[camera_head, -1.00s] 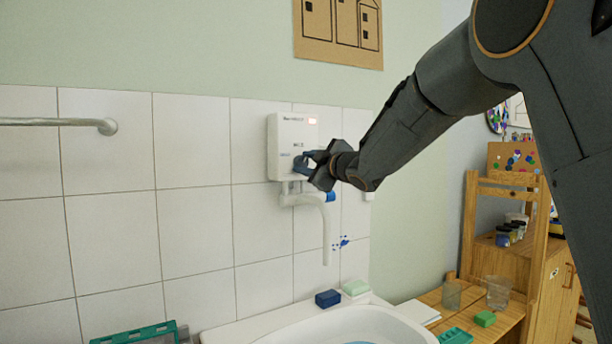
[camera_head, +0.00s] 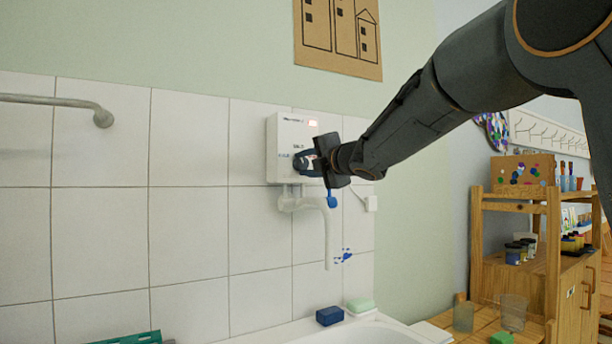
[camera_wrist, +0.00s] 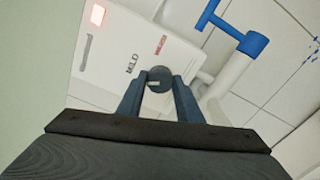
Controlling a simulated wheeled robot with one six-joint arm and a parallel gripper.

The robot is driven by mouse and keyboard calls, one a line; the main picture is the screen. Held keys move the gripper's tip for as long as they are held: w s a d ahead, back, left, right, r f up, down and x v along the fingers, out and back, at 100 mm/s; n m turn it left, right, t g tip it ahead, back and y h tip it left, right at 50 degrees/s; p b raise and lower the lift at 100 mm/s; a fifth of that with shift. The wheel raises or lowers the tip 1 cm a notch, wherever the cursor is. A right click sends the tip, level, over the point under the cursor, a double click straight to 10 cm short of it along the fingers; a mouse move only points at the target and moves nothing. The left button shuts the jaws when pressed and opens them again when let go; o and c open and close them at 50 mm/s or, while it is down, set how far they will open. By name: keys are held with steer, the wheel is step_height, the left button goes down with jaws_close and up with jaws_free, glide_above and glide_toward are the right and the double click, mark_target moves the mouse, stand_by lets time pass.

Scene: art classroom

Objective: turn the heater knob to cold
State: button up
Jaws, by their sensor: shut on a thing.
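The white heater box (camera_head: 285,130) hangs on the tiled wall, with a lit red-orange lamp at its upper right. Its round dark knob (camera_wrist: 159,79) shows in the wrist view between my two fingers, with a pale mark on its face. The word "MILD" is printed on the box beside the knob, and a red label stands to the right of it. My gripper (camera_head: 304,162) is shut on the knob, with the fingers at its two sides. In the head view my fingers and wrist hide most of the knob.
A white spout with a blue lever (camera_head: 332,200) hangs under the heater, close to my gripper. A wooden shelf (camera_head: 500,195) stands at the right.

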steer(key=n+b, duration=0.4)
steer(key=n, duration=0.2)
steer(key=shift+b, duration=0.3)
steer(key=shift+n, duration=0.3)
steer(key=o, duration=1)
steer(key=shift+o, duration=0.2)
steer(key=shift+d, duration=0.1)
steer(key=v, duration=0.7)
steer(key=shift+s+d+b, duration=0.2)
steer(key=shift+s+b, duration=0.1)
steer(key=shift+s, duration=0.05)
steer(key=shift+d, duration=0.1)
